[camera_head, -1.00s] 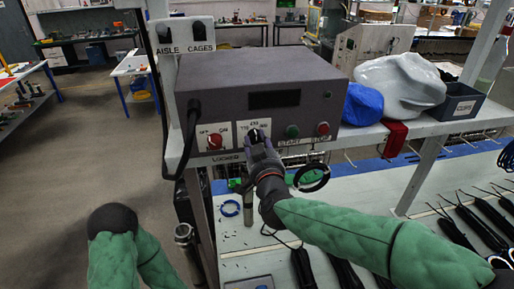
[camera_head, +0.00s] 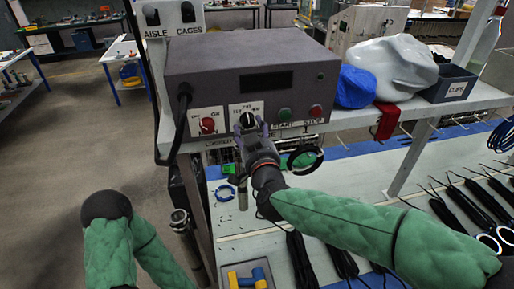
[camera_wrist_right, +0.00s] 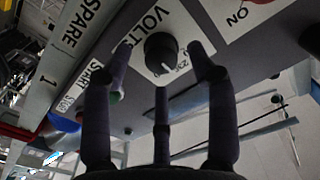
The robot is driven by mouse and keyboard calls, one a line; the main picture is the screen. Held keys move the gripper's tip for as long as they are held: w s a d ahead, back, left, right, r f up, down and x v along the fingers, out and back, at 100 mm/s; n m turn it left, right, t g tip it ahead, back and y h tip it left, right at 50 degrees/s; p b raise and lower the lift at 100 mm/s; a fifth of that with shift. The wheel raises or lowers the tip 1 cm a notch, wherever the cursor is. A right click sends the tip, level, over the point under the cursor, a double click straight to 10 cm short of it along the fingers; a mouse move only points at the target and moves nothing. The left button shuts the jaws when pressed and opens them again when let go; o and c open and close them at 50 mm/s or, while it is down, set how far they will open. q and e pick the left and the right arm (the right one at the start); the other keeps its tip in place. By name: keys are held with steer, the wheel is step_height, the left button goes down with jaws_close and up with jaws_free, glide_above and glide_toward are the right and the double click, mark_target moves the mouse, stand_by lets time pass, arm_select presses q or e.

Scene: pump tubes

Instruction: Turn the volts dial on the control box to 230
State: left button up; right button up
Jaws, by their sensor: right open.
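The dark grey control box (camera_head: 180,75) sits on the white shelf in the head view. Its black volts dial (camera_head: 247,121) is on a white label on the front panel, right of a red switch. The dial also shows in the wrist view (camera_wrist_right: 161,48), with "VOLTS" and small numbers around it; I cannot tell its exact setting. My right gripper (camera_head: 253,134) is open just below and in front of the dial. In the wrist view, its spread fingers (camera_wrist_right: 161,70) point at the dial, one on each side and one below, apparently not gripping it. My left gripper is out of view.
The red switch (camera_head: 208,125) is left of the dial, the green button (camera_head: 285,114) and red button (camera_head: 316,111) right of it. A cable (camera_head: 180,130) hangs at the box's left. A blue bag (camera_head: 355,87) and cuffs bin (camera_head: 450,84) stand farther right.

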steer(key=s+d, duration=0.2)
steer(key=s, duration=0.7)
steer(key=shift+s, duration=0.35)
steer(key=shift+f, duration=0.1)
steer(key=w+d+f+g+b, duration=0.15)
steer(key=f+g+b, duration=0.3)
steer(key=f, duration=1.85)
steer(key=d+f+g+b, duration=0.35)
steer(key=f+b, duration=0.25)
steer(key=f, duration=1.6)
steer(key=s+f+g+b, duration=0.3)
steer(key=s+f, duration=0.3)
steer(key=f, duration=0.4)
steer(key=s+d+f+m+g+b, duration=0.1)
steer(key=s+f+g+b, duration=0.2)
steer(key=s+f, duration=0.4)
steer(key=s+d+f+m+g+b, duration=0.1)
steer(key=s+f+g+b, duration=0.2)
steer(key=s+f, duration=0.4)
step_height(320, 180, down, 8)
steer(key=shift+d+r+y, duration=0.2)
steer(key=shift+d+y, duration=0.05)
steer(key=shift+y, duration=0.05)
